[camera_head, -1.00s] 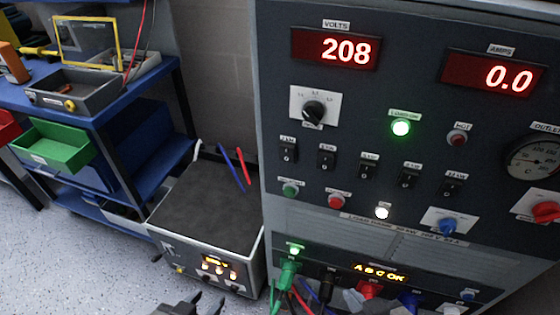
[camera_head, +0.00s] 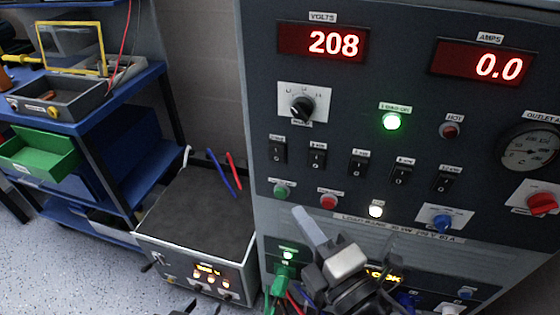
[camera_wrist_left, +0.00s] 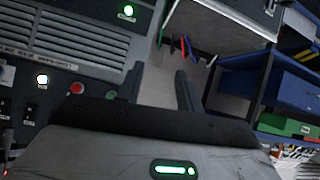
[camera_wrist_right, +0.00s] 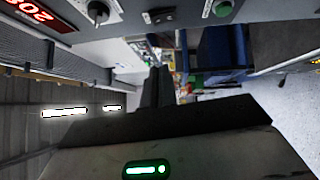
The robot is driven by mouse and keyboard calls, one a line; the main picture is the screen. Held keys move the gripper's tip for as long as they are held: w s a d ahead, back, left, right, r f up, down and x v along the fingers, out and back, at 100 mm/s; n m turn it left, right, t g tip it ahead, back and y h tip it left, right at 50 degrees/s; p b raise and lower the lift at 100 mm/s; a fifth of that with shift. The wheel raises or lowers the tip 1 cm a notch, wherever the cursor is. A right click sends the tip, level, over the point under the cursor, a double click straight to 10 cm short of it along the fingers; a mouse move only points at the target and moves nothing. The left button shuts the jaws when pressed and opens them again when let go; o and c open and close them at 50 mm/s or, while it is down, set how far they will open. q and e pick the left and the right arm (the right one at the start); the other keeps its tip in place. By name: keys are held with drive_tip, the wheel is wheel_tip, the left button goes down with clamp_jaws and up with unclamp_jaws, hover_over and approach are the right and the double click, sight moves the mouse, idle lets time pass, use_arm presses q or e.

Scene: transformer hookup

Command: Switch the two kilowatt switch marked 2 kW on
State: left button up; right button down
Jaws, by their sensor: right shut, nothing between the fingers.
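The load bank panel carries a row of several black rocker switches under small white labels; in the head view the first (camera_head: 277,152) is leftmost and the second (camera_head: 317,158) is beside it. The labels are too blurred to tell surely which reads 2 kW. My right gripper (camera_head: 299,212) is shut and empty, its tip below the switches, between the green and red buttons, apart from the switches. A rocker switch also shows at the top of the right wrist view (camera_wrist_right: 161,17). My left gripper (camera_wrist_left: 160,82) is open and empty, low at the head view's bottom edge.
A round selector dial (camera_head: 302,107) sits above the switches. A green button (camera_head: 282,190), red button (camera_head: 328,201) and lit white lamp (camera_head: 376,211) lie below them. Plugs and cables hang lower. A grey bench unit (camera_head: 195,225) and blue shelving (camera_head: 110,130) stand left.

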drive_tip(key=p, duration=0.2)
approach(270, 147)
drive_tip(key=w+a, duration=0.2)
drive_tip(key=a, duration=0.2)
drive_tip(key=w, duration=0.1)
drive_tip(key=w+d+p, duration=0.1)
drive_tip(key=w, duration=0.1)
drive_tip(key=shift+w+d+r, duration=0.1)
use_arm(q)
drive_tip(key=shift+s+a+r+m+g, duration=0.15)
drive_tip(key=shift+a+r+m+g, duration=0.15)
drive_tip(key=shift+a+r, duration=0.1)
use_arm(e)
drive_tip(key=shift+w+d+r, duration=0.1)
drive_tip(key=shift+w+r, duration=0.05)
drive_tip(key=shift+w, duration=0.1)
use_arm(q)
drive_tip(key=shift+d+r, duration=0.1)
drive_tip(key=shift+r, duration=0.15)
use_arm(e)
drive_tip(key=shift+s, duration=0.1)
